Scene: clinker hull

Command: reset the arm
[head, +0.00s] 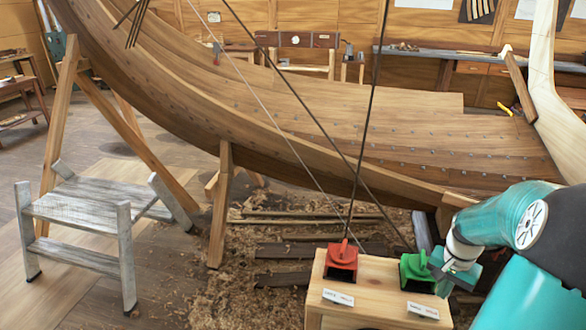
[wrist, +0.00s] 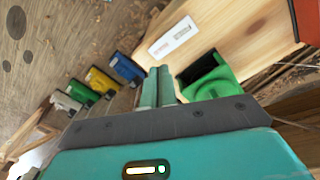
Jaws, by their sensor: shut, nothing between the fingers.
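My arm reaches in from the right in the head view, and my gripper (head: 440,268) is low beside the green fitting (head: 418,270) on a pale wooden box (head: 378,297). In the wrist view my gripper's two fingers (wrist: 158,73) are together with nothing held. The green fitting (wrist: 213,88) lies just right of the fingers there; I cannot tell whether they touch it. A red fitting (head: 342,260) sits left of the green one on the box, with a dark line running up from it.
Labels (head: 338,298) mark the box front. Several coloured blocks, one blue (wrist: 127,69) and one yellow (wrist: 103,81), line up left of the fingers. The clinker hull (head: 300,130) spans behind, with lines crossing before it. A grey step stool (head: 85,215) stands left. Shavings cover the floor.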

